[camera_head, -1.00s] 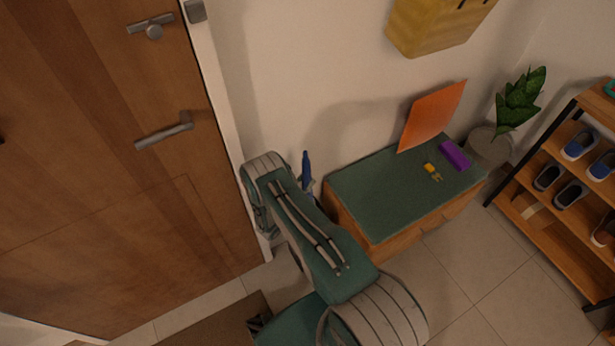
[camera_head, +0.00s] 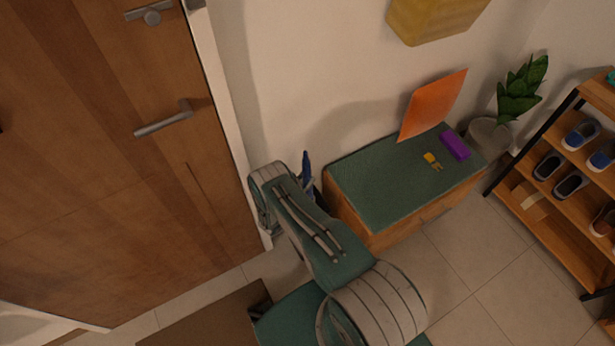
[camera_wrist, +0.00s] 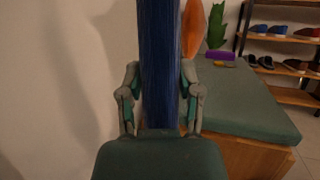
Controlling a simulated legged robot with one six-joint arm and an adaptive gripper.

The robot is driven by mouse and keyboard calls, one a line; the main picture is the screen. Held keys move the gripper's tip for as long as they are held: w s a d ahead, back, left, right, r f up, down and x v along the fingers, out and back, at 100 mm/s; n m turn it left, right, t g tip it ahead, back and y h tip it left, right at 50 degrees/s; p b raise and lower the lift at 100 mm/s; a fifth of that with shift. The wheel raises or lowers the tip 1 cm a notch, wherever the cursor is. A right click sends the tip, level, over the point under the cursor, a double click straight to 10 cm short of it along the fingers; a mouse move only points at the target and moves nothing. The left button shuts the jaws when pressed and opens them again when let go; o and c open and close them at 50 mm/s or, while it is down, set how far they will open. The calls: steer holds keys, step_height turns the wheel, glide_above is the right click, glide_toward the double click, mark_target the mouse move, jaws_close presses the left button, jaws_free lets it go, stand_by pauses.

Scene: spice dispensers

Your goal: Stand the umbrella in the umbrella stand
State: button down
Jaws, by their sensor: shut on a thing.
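The blue umbrella (camera_wrist: 160,60) stands upright between the fingers of my gripper (camera_wrist: 162,92) in the wrist view, and the gripper is shut on it. In the head view only a narrow blue part of the umbrella (camera_head: 306,172) shows behind my arm, between the door frame and the green-topped bench. My gripper is hidden there behind my arm. The umbrella's lower end is hidden, and I cannot make out the umbrella stand in either view.
The bench (camera_head: 375,195) is right of my arm, with an orange sheet (camera_head: 432,106), a purple item (camera_head: 454,145) and small yellow items (camera_head: 432,161) on it. A wooden door (camera_head: 110,150) is at left. A shoe rack (camera_head: 565,185) and potted plant (camera_head: 520,95) are at right.

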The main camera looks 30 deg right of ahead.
steer(key=shift+c, duration=1)
jaws_free()
steer(key=v, duration=1.2)
steer(key=shift+s, duration=0.1)
